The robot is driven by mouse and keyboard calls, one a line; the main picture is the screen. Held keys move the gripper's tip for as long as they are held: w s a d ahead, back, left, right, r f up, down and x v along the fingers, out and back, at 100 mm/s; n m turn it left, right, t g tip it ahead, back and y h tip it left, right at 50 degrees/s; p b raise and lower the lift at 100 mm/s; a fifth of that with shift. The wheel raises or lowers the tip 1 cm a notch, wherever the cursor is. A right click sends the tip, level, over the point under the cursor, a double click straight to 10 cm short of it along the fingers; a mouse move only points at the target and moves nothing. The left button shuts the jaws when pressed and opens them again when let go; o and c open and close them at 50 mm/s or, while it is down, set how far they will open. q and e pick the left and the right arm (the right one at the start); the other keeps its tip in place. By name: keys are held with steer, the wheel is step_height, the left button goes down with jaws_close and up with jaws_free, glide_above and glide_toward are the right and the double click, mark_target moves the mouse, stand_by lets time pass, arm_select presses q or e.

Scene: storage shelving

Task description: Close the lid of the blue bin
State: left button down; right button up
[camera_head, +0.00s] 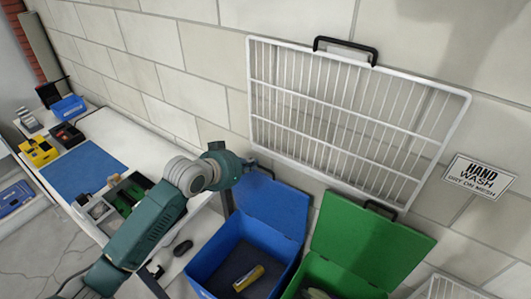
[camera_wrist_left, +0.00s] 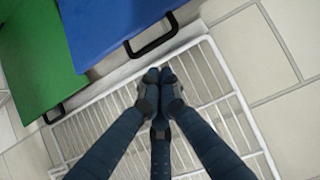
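The blue bin (camera_head: 213,262) stands on the floor with its blue lid (camera_head: 275,206) open, tilted up toward the wall. The lid's back side also shows in the left wrist view (camera_wrist_left: 105,22), with a black handle (camera_wrist_left: 152,38) on its edge. My left gripper (camera_head: 247,163) is at the lid's top left corner in the head view. In the left wrist view its fingertips (camera_wrist_left: 160,77) are together and empty, just short of the handle and apart from it. My right gripper is not in view.
A green bin (camera_head: 338,277) with an open green lid (camera_head: 370,240) stands right of the blue one. A white wire rack (camera_head: 335,110) hangs on the wall behind. A table (camera_head: 105,133) with tools and bins is at the left. A yellow item (camera_head: 248,279) lies in the blue bin.

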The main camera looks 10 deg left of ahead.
mark_target(263, 167)
arm_select(q)
steer(key=p+x, duration=0.1)
steer(key=x, duration=0.6)
steer(key=shift+w+d+p, duration=0.1)
steer(key=shift+d+p, duration=0.05)
steer(key=shift+p, duration=0.25)
steer(key=shift+w+f, duration=0.25)
steer(key=shift+w, duration=0.05)
steer(key=shift+f, duration=0.1)
